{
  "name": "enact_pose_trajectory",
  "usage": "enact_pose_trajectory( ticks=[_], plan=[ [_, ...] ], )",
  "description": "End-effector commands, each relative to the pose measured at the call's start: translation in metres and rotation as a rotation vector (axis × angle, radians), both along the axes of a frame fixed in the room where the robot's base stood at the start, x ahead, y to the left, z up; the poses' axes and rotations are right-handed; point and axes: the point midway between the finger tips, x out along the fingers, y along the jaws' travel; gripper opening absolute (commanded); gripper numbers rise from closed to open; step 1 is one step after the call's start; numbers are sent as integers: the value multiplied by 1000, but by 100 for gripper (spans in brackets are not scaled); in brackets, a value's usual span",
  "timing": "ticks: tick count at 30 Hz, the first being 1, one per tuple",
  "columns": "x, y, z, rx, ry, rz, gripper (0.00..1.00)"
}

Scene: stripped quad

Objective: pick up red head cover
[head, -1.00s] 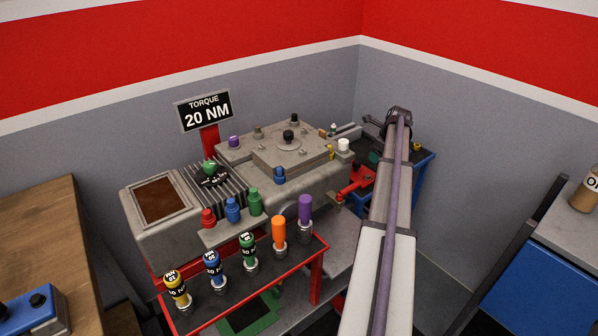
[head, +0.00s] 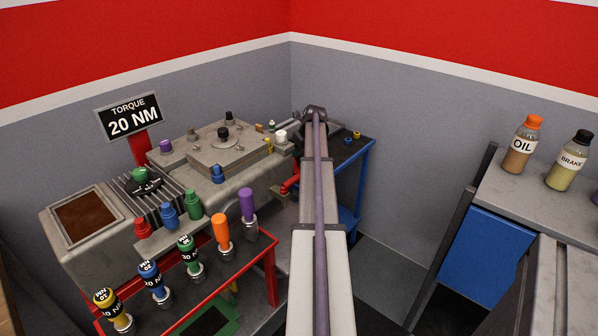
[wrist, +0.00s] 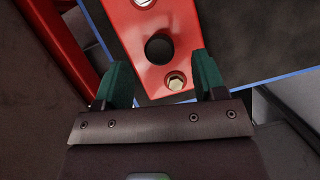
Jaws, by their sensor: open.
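A red plate (wrist: 157,20), which looks like the red head cover, fills the upper middle of the wrist view. It has a round dark hole and bolt heads at its near and far ends. My gripper (wrist: 160,60) is open, with two dark green fingers to either side of the plate's near end. I see nothing held, and cannot tell the height of the fingers above the plate. In the head view my arm hides the gripper, and a piece of red (head: 290,181) shows just left of the arm; I cannot tell if it is the same plate.
A grey engine block (head: 215,150) stands left of my arm, with a red-framed rack (head: 262,250) of coloured-handled tools in front. A blue cart (head: 366,165) is behind the arm. An oil bottle (head: 522,145) and a brake bottle (head: 568,160) stand on the right bench.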

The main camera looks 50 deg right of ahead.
Motion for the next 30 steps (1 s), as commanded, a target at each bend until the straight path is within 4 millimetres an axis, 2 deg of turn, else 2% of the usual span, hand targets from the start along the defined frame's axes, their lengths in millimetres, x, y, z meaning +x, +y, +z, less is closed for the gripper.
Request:
enact_pose_trajectory(
  ticks=[7, 15, 30],
  plan=[
    [14, -4, -48, 0, 0, 1, 64],
    [17, -4, -46, 0, 0, 1, 63],
    [17, -4, -46, 0, 0, 1, 15]
  ],
)
